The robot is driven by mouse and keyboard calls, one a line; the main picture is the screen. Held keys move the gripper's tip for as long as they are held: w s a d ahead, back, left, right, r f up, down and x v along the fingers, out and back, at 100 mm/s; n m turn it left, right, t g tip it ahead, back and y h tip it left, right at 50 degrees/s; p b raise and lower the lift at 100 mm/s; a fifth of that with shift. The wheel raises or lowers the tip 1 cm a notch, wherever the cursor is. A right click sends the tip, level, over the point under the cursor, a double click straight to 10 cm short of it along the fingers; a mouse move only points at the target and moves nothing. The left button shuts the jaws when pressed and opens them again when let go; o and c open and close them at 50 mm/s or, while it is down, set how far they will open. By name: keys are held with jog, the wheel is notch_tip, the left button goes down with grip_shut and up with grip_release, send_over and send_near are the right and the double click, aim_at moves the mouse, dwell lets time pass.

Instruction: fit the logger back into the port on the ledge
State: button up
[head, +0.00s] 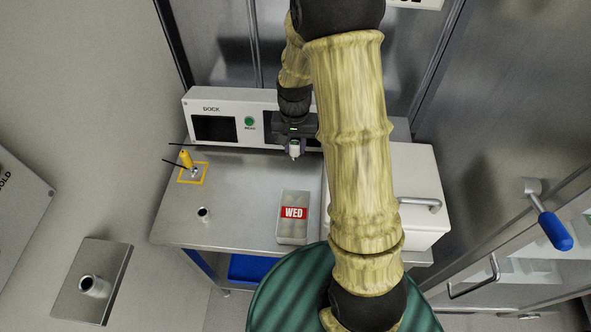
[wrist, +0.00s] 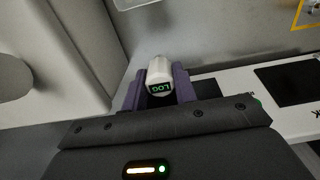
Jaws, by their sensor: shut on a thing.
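The logger (wrist: 159,70) is a small white cylinder with a dark end face reading LOG in green. My gripper (wrist: 160,82) is shut on it, with a purple finger on each side. In the head view, my gripper (head: 294,142) points down in front of the dock, and the logger (head: 294,152) shows at its tip. I cannot tell the exact height of the logger above the bench. The port (head: 94,285) is a short round metal collar standing on a steel ledge (head: 76,308) at the lower left, well apart from my gripper.
The steel bench (head: 240,180) carries the dock (head: 222,104), a yellow-handled item (head: 186,158) in a yellow square, a small round hole (head: 204,212), a WED box (head: 293,229) and a white lidded chest (head: 425,165). A blue-handled lever (head: 553,229) is at right.

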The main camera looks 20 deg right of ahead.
aim_at(295, 159)
jog(key=shift+f+p, duration=0.7)
jog(key=shift+f, duration=2.2)
jog(key=shift+f+p, duration=0.55)
jog(key=shift+f, duration=1.55)
jog(key=shift+f, duration=0.1)
jog(key=o, duration=1.1)
notch_tip(295, 159, up, 12)
jog(key=b, duration=0.3)
